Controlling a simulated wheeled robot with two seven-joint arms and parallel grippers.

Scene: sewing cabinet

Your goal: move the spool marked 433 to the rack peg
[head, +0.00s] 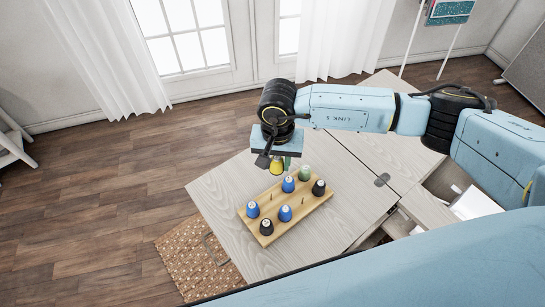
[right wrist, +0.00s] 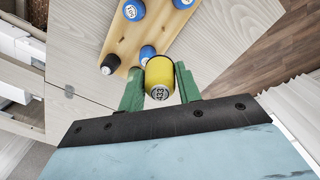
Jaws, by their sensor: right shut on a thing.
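My right gripper (head: 277,157) is shut on a yellow spool (head: 276,167), and its green fingers (right wrist: 160,88) stand on both sides of it in the right wrist view. The spool's end label reads 433 in the right wrist view (right wrist: 159,80). In the head view the spool shows by the far edge of the wooden rack (head: 304,208); its exact height is hard to tell. The rack also shows in the right wrist view (right wrist: 120,38). Thin bare pegs show on the rack, one near its middle right (head: 302,199). My left gripper is not in view.
The rack holds several spools: blue ones (head: 285,213), black ones (head: 319,187) and a green one (head: 304,172). They stand close around the bare pegs. The pale wood tabletop (head: 222,190) is clear left of the rack. An open drawer area (head: 428,208) lies right.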

